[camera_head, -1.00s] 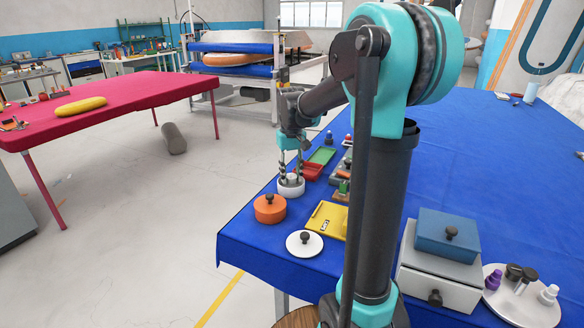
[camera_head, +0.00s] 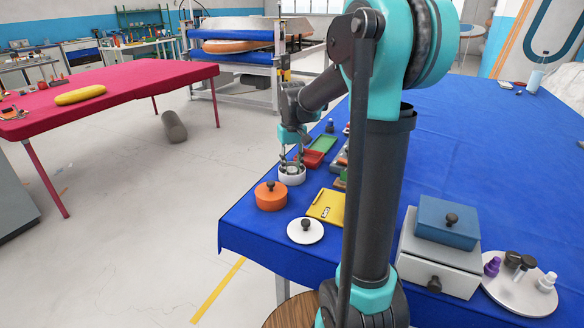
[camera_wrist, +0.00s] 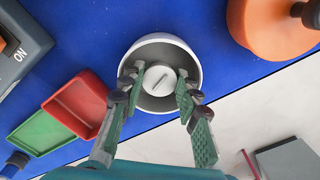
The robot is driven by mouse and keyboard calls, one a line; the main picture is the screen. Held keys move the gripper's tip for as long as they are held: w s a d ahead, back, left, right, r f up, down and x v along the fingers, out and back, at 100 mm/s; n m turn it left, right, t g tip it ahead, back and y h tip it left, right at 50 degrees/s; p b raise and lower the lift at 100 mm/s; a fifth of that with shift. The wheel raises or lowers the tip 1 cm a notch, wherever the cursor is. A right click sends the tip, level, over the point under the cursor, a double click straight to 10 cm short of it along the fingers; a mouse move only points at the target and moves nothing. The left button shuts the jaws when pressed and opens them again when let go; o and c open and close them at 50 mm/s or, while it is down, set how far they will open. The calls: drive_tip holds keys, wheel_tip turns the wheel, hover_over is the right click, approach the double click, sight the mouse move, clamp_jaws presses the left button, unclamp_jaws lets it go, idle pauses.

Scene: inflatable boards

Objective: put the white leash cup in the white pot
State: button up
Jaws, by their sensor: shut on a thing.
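The white pot (camera_head: 292,178) stands open near the left edge of the blue table, behind the orange pot. In the wrist view I look down into the white pot (camera_wrist: 193,52). The white leash cup (camera_wrist: 160,78), a small round white piece with a slot on top, is inside the pot's rim. My gripper (camera_wrist: 157,84) has one finger on each side of the cup and is shut on it. In the head view my gripper (camera_head: 292,163) reaches down into the pot. Whether the cup touches the pot's floor cannot be told.
The orange lidded pot (camera_head: 270,198) stands close in front of the white pot. A white lid with a dark knob (camera_head: 305,236), a yellow tray (camera_head: 326,207), a red tray (camera_wrist: 78,101) and a green tray (camera_wrist: 42,129) lie nearby. The table edge is close on the left.

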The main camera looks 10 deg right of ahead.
drive_tip(key=shift+f, duration=0.4)
drive_tip(key=o, duration=1)
drive_tip(key=shift+r, duration=0.1)
